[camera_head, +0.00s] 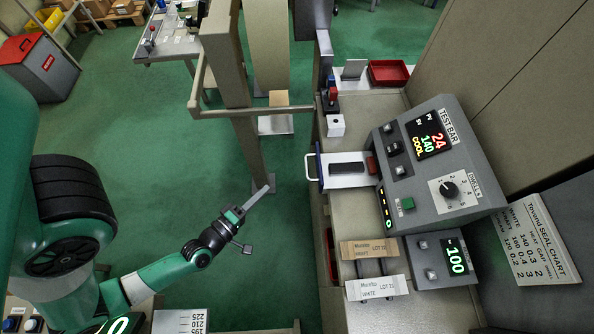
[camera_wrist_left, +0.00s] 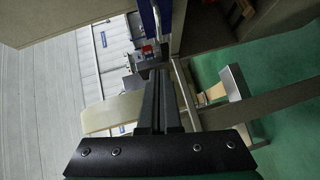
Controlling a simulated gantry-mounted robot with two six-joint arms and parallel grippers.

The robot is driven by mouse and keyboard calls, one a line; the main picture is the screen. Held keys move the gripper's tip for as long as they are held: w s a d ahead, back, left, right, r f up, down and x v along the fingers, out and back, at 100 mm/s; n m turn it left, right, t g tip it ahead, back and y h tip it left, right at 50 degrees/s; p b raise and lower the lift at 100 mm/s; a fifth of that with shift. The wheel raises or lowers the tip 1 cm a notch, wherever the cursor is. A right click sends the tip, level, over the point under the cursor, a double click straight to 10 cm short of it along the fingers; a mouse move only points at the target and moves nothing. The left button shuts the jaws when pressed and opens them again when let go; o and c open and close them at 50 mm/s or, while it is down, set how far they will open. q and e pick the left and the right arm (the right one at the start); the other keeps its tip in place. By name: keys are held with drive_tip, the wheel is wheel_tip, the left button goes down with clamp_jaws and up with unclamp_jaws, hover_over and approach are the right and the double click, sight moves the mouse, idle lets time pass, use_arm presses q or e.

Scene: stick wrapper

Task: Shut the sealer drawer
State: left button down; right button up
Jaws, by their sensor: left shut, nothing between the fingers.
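The sealer drawer (camera_head: 347,169) stands pulled out from the left side of the grey sealer (camera_head: 431,160) in the head view. It has a white tray with a dark pad, a blue front and a pale handle (camera_head: 310,167). My left gripper (camera_head: 262,190) is shut and empty. It is left of the drawer handle and lower in the picture, apart from it, over the green floor. Its closed fingers (camera_wrist_left: 154,80) also show in the left wrist view, pointing up the picture. My right gripper is not in view.
The sealer's display shows 24 and 140 COOL. Two paper sleeves, one brown (camera_head: 370,249) and one white (camera_head: 377,288), lie below the sealer. A beige post with a rail (camera_head: 245,112) stands left of the drawer. A red tray (camera_head: 389,73) sits behind the sealer.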

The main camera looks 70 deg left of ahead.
use_arm(q)
drive_tip(key=w+d+p+x, duration=0.1)
drive_tip(key=d+p+x, duration=0.1)
drive_tip(key=x, duration=1)
drive_tip(key=shift+w+f+p, duration=0.2)
drive_tip(key=shift+w+p, duration=0.25)
drive_tip(key=shift+p, duration=0.1)
